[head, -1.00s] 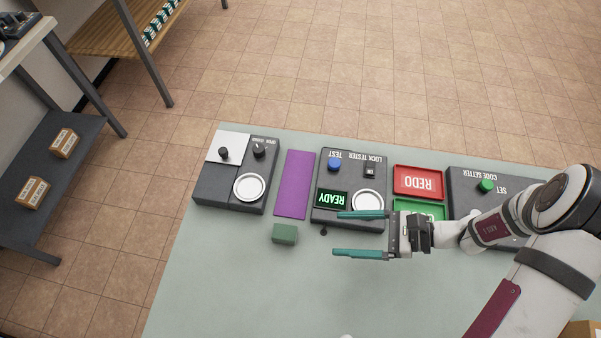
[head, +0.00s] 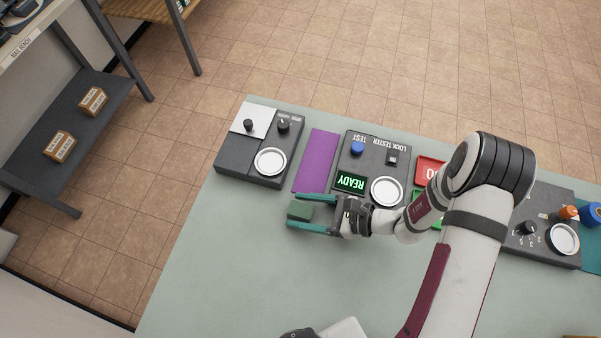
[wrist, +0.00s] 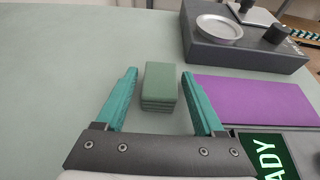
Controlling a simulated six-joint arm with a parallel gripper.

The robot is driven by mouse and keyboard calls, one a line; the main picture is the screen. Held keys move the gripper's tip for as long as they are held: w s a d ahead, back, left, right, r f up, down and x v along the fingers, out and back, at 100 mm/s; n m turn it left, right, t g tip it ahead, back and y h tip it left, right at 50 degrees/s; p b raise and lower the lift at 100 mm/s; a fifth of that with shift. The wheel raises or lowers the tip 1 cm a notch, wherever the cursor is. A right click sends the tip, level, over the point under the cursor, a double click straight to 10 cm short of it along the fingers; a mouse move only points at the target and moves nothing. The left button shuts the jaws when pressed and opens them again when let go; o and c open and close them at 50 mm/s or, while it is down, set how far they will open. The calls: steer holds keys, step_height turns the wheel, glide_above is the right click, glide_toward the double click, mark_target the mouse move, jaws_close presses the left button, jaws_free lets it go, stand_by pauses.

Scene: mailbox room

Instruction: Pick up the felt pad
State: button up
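The felt pad looks like a small green block (head: 299,211) on the pale green table. In the wrist view the green block (wrist: 160,84) shows layered edges and sits between my two teal fingers. My gripper (head: 311,212) is open around it, with a finger on each side. In the wrist view my gripper (wrist: 160,88) shows a visible gap between each finger and the block. The block rests on the table and is not clasped.
A purple mat (head: 316,161) lies just behind the block. A dark box with a round plate (head: 270,161) stands back left. The lock tester (head: 378,151) with a READY display stands back right. The table front left (head: 215,270) is clear.

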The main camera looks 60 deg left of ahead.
jaws_close()
steer(key=shift+r, duration=0.15)
